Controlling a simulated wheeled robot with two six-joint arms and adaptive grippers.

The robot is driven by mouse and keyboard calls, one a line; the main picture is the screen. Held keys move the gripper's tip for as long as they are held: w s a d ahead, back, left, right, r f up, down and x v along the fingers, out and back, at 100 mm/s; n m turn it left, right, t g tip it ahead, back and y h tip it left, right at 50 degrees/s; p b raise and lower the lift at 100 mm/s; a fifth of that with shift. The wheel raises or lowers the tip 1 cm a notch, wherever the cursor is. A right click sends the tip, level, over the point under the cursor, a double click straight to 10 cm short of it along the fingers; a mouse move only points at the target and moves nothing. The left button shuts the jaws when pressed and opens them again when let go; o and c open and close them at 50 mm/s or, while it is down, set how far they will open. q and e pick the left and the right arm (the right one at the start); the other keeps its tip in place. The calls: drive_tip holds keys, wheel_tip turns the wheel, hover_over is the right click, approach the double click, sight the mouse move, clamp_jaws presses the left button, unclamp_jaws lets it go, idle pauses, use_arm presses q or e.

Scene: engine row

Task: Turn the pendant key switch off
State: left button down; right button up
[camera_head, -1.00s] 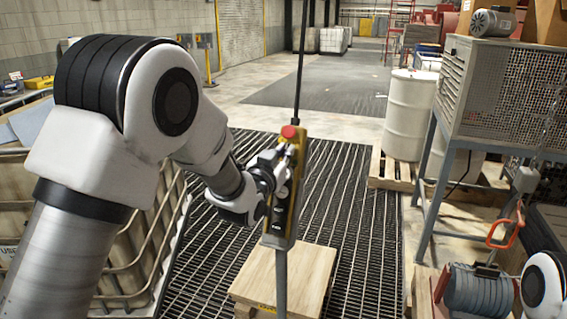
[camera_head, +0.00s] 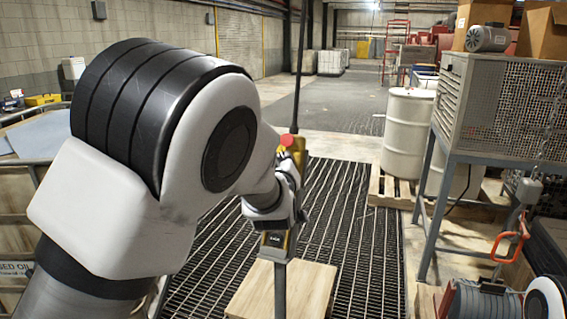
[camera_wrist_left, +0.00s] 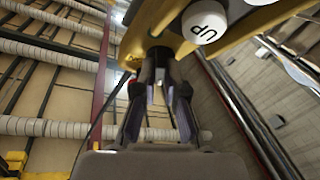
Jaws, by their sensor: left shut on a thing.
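The yellow pendant (camera_head: 277,243) hangs upright on a black cable, with a red button (camera_head: 287,140) on top. My left arm covers most of its face in the head view. In the left wrist view the pendant's yellow housing (camera_wrist_left: 262,18) crosses the top, with a white button marked UP (camera_wrist_left: 204,22). My left gripper (camera_wrist_left: 160,78) is shut on a small dark part at the pendant's edge, seemingly the key of the key switch (camera_wrist_left: 160,56). The fingers mostly hide it, so its turn angle cannot be read. My right gripper is out of view.
A wooden crate top (camera_head: 305,292) lies below the pendant on dark floor grating (camera_head: 335,215). A white drum (camera_head: 408,130) on a pallet and a mesh-sided cabinet (camera_head: 500,100) stand to the right.

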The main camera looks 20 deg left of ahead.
use_arm(q)
drive_tip(key=shift+r, duration=0.15)
drive_tip(key=c, duration=1.2)
unclamp_jaws()
drive_tip(key=shift+c, duration=0.2)
drive_tip(key=shift+w, duration=0.1)
